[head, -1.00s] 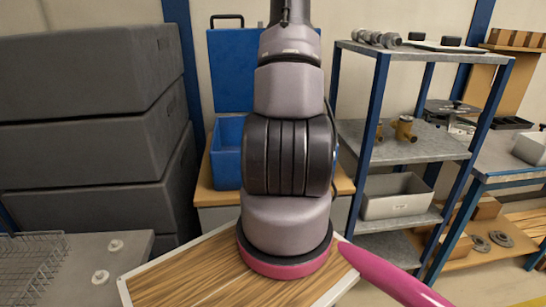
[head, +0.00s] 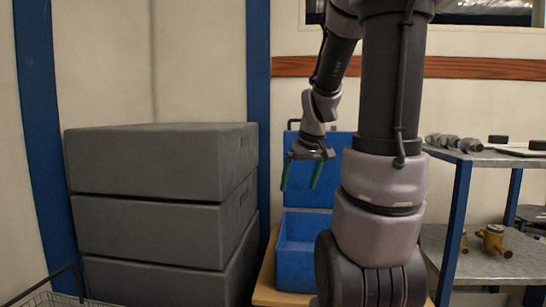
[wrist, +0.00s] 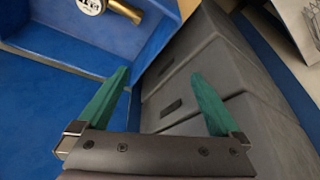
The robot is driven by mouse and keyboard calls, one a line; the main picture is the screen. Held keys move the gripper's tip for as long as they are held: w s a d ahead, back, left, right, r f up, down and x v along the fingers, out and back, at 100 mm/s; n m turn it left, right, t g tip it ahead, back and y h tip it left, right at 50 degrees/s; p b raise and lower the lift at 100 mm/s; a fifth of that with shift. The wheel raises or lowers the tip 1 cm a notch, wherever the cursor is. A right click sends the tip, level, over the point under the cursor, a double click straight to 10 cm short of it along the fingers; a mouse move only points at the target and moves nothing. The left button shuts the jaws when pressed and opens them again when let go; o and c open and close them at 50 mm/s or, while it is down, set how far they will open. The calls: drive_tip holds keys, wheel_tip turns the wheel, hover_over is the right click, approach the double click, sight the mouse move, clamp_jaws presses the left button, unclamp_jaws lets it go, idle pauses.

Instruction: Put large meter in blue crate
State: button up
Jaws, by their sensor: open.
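The blue crate (head: 297,262) stands behind my arm in the head view, its lid (head: 338,150) raised at the back. My gripper (head: 300,188) hangs above the crate, its green fingers apart and empty. In the wrist view my gripper (wrist: 160,73) is open with nothing between the fingers. A meter (wrist: 92,5) with a white round face and brass pipe lies inside the blue crate (wrist: 172,22) at the top of that view, apart from the fingers and partly cut off. I cannot tell its size. My arm hides the crate's right side in the head view.
Several stacked dark grey boxes (head: 150,215) stand left of the crate; they also show beside the fingers in the wrist view (wrist: 185,85). The metal shelf (head: 490,265) at right holds brass meters (head: 493,240). A wire basket (head: 55,298) is at lower left.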

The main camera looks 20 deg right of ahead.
drive_tip(key=s+a+r+m+t+y, duration=0.1)
drive_tip(key=s+a+r+m+t, duration=0.1)
drive_tip(key=s+a+r, duration=0.8)
drive_tip(key=s+a+m, duration=0.1)
drive_tip(key=a, duration=0.2)
drive_tip(key=shift+a+r+t+y, duration=0.15)
drive_tip(key=shift+a+t+y, duration=0.1)
drive_tip(key=shift+t+y, duration=0.15)
